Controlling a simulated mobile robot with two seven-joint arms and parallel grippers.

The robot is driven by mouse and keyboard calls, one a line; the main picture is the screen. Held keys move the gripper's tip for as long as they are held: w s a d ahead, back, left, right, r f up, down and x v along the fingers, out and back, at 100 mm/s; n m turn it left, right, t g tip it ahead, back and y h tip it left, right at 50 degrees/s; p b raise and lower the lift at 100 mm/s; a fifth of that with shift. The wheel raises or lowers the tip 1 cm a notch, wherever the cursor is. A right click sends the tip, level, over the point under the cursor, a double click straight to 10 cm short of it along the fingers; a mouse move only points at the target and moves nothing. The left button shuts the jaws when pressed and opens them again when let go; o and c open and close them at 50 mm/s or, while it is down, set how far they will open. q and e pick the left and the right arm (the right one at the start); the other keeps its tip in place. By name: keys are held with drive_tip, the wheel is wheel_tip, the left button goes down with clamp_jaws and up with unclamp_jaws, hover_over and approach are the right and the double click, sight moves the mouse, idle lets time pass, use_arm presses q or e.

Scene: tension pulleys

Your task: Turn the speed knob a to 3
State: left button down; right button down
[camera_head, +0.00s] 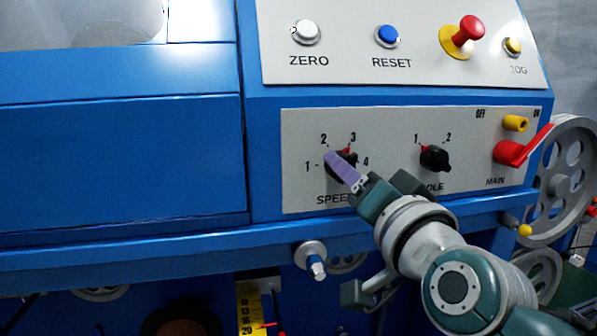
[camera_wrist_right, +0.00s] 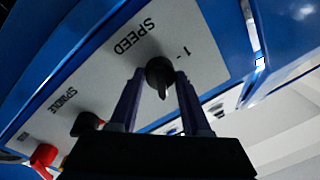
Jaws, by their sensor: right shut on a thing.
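The speed knob is a small black knob (camera_head: 352,161) with a red mark, on the grey panel above the word SPEED. My right gripper (camera_head: 336,159) reaches in from the lower right and is shut on the knob. In the right wrist view the black knob (camera_wrist_right: 160,72) sits between the two purple fingers (camera_wrist_right: 158,85). My left gripper is not in view.
To the right are a second black knob (camera_head: 435,158) numbered 1 and 2, and the red MAIN switch (camera_head: 522,148). Above are a white ZERO button (camera_head: 306,32), a blue RESET button (camera_head: 387,36), a red mushroom button (camera_head: 467,30) and a yellow JOG button (camera_head: 512,46).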

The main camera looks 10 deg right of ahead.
drive_tip(key=shift+c, duration=1.8)
unclamp_jaws()
drive_tip(key=s+p, duration=0.1)
drive_tip(key=s, duration=0.9)
drive_tip(key=shift+d+f+p, duration=0.3)
drive_tip(key=shift+d+p, duration=0.05)
drive_tip(key=shift+p, duration=0.05)
